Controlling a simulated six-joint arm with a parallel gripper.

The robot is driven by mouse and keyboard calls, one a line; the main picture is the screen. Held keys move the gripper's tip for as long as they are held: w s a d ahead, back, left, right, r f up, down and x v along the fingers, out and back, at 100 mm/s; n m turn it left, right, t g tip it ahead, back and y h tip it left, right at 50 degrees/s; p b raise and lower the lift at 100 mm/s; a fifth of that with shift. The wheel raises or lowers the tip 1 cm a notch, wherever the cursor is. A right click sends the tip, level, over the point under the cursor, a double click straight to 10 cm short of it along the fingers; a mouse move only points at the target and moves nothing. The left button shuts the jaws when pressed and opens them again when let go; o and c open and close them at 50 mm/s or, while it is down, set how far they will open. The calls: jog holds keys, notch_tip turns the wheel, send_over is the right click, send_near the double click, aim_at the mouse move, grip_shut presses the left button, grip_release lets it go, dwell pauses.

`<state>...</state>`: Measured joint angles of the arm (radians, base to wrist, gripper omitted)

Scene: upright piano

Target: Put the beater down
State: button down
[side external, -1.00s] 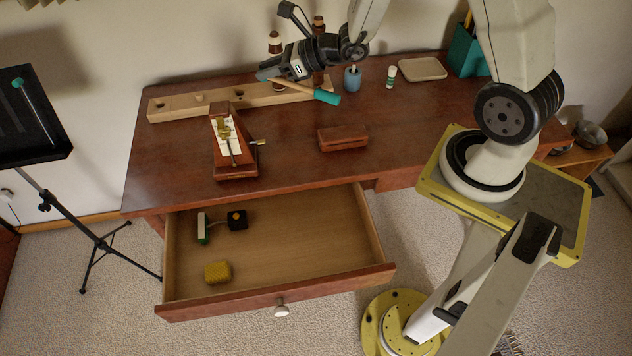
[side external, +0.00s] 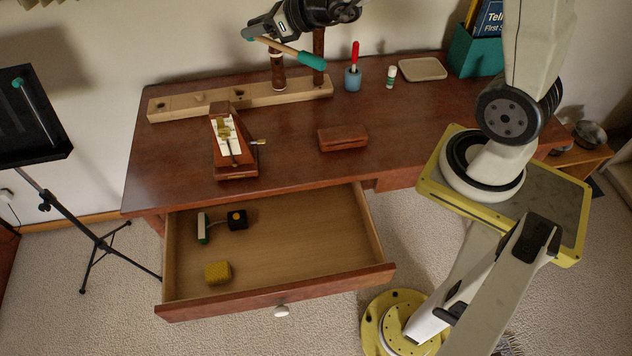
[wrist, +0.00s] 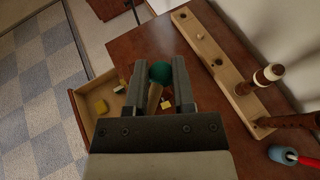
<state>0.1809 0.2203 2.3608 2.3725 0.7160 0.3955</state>
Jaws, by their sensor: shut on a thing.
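The beater (side external: 312,60) has a pale wooden stick and a teal end. My gripper (side external: 257,34) is shut on its stick and holds it in the air above the back of the brown top (side external: 410,115). In the side view the stick slopes down to the right, with the teal end lowest, in front of the rack's upright wooden pieces. In the wrist view the beater's teal end (wrist: 160,72) shows between my gripper's fingers (wrist: 160,80), with the stick running back toward the palm. A teal-tipped stick (side external: 35,108) is also on the black music stand (side external: 40,145) at left.
A wooden rack (side external: 167,109) with holes runs along the back left. A metronome (side external: 230,150), brown box (side external: 342,139), blue cup (side external: 352,79) with a red-handled tool, small bottle (side external: 390,77) and tray (side external: 422,68) stand on top. The drawer (side external: 310,235) is open, holding several small items.

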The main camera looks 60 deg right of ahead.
jog(key=shift+r, duration=1.05)
jog(key=shift+f, duration=0.1)
jog(key=s+a+f+n+g+y, duration=0.15)
jog(key=s+f, duration=0.25)
jog(key=f, duration=0.5)
jog(key=s+f+n+g+y, duration=0.15)
jog(key=s+f, duration=0.25)
jog(key=f, duration=0.4)
jog(key=s+a+f+n+y, duration=0.1)
jog(key=s+f+n+y, duration=0.25)
jog(key=f, duration=0.55)
jog(key=s+a+f+g, duration=0.1)
jog(key=s+a+f, duration=0.1)
jog(key=s, duration=0.5)
jog(key=s+a+f+n+g+y, duration=0.1)
jog(key=s+a+f, duration=0.2)
jog(key=s, duration=0.4)
jog(key=s+a+f+n+g, duration=0.1)
jog(key=s+a+f, duration=0.1)
jog(key=s+a, duration=0.2)
jog(key=s, duration=0.3)
jog(key=shift+a+f+g, duration=0.25)
jog(key=shift+f+g, duration=0.05)
jog(key=shift+w+n, duration=0.15)
jog(key=shift+n, duration=0.1)
